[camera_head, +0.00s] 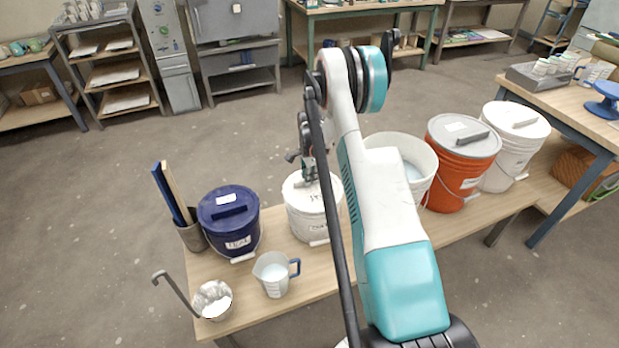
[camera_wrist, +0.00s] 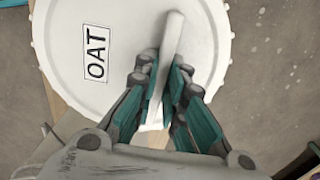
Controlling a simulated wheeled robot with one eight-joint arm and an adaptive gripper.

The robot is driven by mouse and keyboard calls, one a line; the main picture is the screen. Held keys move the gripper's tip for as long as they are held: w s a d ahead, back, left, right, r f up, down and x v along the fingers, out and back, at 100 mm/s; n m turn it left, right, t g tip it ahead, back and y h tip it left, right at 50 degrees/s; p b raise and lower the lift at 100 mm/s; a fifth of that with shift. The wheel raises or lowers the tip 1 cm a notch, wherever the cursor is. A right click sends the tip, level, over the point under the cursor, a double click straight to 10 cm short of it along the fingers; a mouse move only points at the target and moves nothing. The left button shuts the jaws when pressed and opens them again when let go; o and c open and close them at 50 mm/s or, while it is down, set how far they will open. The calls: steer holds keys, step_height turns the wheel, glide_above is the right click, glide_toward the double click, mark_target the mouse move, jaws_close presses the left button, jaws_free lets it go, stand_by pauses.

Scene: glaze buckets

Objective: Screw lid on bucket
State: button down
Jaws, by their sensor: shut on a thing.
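A white bucket (camera_head: 314,223) stands on the wooden bench, behind the pitcher and right of the blue bucket. A white lid (camera_head: 298,190) lies over its top. In the wrist view the lid (camera_wrist: 75,35) has a ribbed rim, an "OAT" label and a raised bar handle (camera_wrist: 172,40). My gripper (camera_wrist: 166,92) is shut on that bar handle, one finger on each side. In the head view my gripper (camera_head: 309,178) is over the lid, partly hidden by my arm. Whether the lid is seated or threaded cannot be told.
A blue lidded bucket (camera_head: 229,225) stands at left, by a holder (camera_head: 192,237) with tall slats. A measuring pitcher (camera_head: 272,277) and a bowl with a ladle (camera_head: 212,301) stand in front. At right are an open white bucket (camera_head: 420,165), an orange bucket (camera_head: 462,165) and another white bucket (camera_head: 514,150).

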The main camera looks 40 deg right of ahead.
steer(key=shift+f+b, duration=0.45)
steer(key=shift+b, duration=0.25)
stand_by(1.0)
steer(key=c, duration=1.6)
jaws_free()
steer(key=o, duration=0.5)
steer(key=shift+r, duration=0.15)
steer(key=shift+r+p, duration=1.45)
steer(key=shift+r, duration=1.95)
